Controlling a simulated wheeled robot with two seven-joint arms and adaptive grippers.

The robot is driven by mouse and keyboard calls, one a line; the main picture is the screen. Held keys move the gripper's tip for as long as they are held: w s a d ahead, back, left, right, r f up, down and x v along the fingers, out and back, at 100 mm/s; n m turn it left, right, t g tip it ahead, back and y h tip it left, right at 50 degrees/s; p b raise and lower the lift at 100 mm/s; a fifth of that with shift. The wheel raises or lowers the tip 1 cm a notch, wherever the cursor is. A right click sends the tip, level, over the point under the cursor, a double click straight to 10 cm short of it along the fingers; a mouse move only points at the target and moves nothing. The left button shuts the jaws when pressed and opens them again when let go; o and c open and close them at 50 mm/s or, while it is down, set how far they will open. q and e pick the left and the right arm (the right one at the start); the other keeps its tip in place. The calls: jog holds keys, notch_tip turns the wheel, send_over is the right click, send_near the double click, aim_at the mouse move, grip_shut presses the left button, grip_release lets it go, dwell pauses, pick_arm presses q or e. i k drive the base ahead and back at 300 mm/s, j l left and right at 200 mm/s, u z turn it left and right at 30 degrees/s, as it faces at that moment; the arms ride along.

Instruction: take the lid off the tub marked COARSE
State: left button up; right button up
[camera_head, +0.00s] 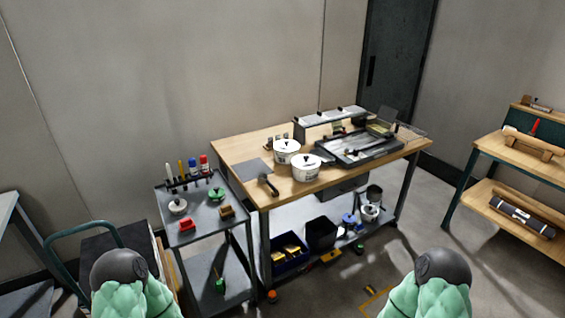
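Two white tubs with white lids and dark knobs stand upright on the wooden workbench (226,148). The rear left tub (286,158) and the front right tub (306,174) stand close together near the bench's front edge. Both lids look seated. Each tub has dark marking on its front, too small to read, so I cannot tell which is COARSE. Neither of my grippers shows; only green and dark parts of my arms appear at the bottom, well short of the bench.
A scraper-like tool (267,184) lies left of the tubs. A dark tray (360,150) lies right of them. A grey cart (190,236) with markers and small items stands left of the bench. A wooden-topped shelf unit (490,151) stands at right.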

aim_at(305, 161)
jog(key=u, duration=0.4)
jog(key=i+l+u, duration=0.2)
jog(key=l+u, duration=0.15)
jog(key=i+l+u, duration=0.1)
jog(key=l+u, duration=0.25)
jog(key=i+l+u, duration=0.1)
jog(key=l+u, duration=0.65)
jog(key=l, duration=0.1)
